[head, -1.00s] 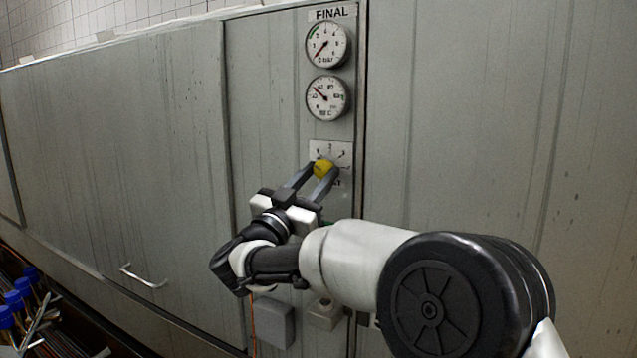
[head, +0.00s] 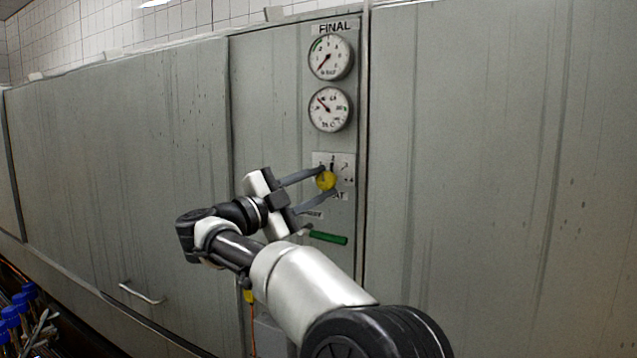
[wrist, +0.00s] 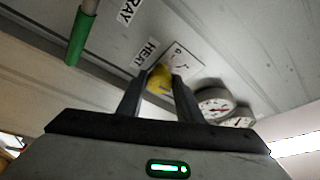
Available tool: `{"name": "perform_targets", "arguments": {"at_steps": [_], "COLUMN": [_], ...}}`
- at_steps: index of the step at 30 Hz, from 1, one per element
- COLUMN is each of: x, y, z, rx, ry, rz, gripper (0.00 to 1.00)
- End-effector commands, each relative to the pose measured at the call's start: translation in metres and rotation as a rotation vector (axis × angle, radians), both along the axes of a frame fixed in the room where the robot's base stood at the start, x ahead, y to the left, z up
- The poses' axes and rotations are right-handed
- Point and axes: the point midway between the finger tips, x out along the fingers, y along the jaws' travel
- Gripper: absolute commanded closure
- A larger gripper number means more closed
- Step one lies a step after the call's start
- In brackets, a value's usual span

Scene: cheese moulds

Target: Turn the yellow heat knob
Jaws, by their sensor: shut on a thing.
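The yellow heat knob (head: 326,181) sits on a white dial plate (head: 343,163) on the grey panel, below two gauges. My gripper (head: 328,179) reaches it from the left, with one finger above and one below the knob. The fingers are shut on the knob. In the wrist view the yellow knob (wrist: 160,79) shows between the two fingertips, with the "HEAT" label beside it. The fingers hide part of the dial plate and label.
Two round gauges (head: 330,60) (head: 330,109) are above the knob. A green handle (head: 328,238) sticks out just below my gripper. A metal door handle (head: 141,293) is at lower left, near several blue-capped items (head: 19,307).

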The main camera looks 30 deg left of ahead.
Motion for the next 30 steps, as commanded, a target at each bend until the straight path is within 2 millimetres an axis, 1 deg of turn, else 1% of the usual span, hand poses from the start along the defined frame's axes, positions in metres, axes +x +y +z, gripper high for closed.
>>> {"name": "perform_targets", "arguments": {"at_steps": [6,15,22,30], "x": [-0.0003,-0.0001,-0.0002,-0.0003], "y": [0.0017,0.0019,0.0018,0.0018], "z": [0.0028,0.0041,0.004,0.0037], "rx": [0.197,0.404,0.493,0.526], "ry": [0.005,0.005,0.006,0.005], "rz": [0.0,0.001,0.0,0.0], "gripper": [0.9,0.9,0.9,0.9]}}
